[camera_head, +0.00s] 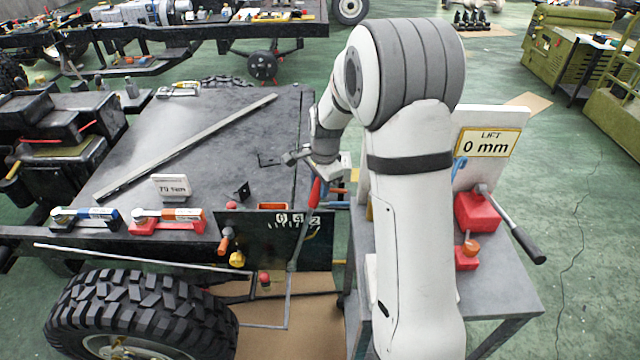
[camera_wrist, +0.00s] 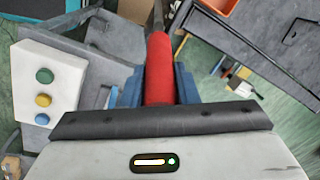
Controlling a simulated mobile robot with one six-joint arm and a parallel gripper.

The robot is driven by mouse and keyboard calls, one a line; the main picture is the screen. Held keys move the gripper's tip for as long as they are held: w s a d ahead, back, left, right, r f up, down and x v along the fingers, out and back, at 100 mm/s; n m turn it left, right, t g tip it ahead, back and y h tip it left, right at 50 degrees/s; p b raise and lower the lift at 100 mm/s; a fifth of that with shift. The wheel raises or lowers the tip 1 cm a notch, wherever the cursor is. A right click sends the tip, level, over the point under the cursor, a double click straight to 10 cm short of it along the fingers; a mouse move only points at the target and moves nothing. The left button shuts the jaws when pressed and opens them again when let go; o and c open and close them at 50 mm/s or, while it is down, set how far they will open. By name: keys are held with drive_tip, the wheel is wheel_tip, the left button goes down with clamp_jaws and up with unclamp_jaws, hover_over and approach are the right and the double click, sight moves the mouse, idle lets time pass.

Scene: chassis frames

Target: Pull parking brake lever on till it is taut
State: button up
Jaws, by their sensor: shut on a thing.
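The parking brake lever has a red grip (camera_head: 314,194) on a grey metal shaft that runs down beside a dark panel (camera_head: 270,235) on the chassis's near edge. The lever stands steeply, leaning slightly. In the wrist view the red grip (camera_wrist: 158,65) lies between the blue fingers of my gripper (camera_wrist: 158,88). My gripper (camera_head: 318,180) is shut on the grip near its top. The panel carries a counter (camera_head: 297,218) that seems to read 042. The lever's lower end is partly hard to make out.
A grey side table (camera_head: 500,305) stands at the right, with a "LIFT 0 mm" sign (camera_head: 488,143) and a red lever unit (camera_head: 478,212). Orange and yellow knobs (camera_head: 226,240) sit left of the lever. A tyre (camera_head: 135,315) is at lower left. A long bar (camera_head: 185,147) lies across the deck.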

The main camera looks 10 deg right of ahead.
clamp_jaws()
drive_tip(key=shift+a, duration=0.1)
drive_tip(key=a, duration=0.2)
drive_tip(key=w+a+r+h+p, duration=0.1)
drive_tip(key=shift+a, duration=0.35)
drive_tip(key=o, duration=0.6)
unclamp_jaws()
drive_tip(key=shift+f, duration=0.1)
drive_tip(key=shift+o, duration=0.2)
wheel_tip(320, 180, up, 8)
drive_tip(key=b, duration=0.1)
drive_tip(key=shift+s+a+b, duration=0.15)
drive_tip(key=shift+s+b, duration=0.25)
drive_tip(key=shift+s, duration=0.05)
drive_tip(key=shift+f, duration=0.15)
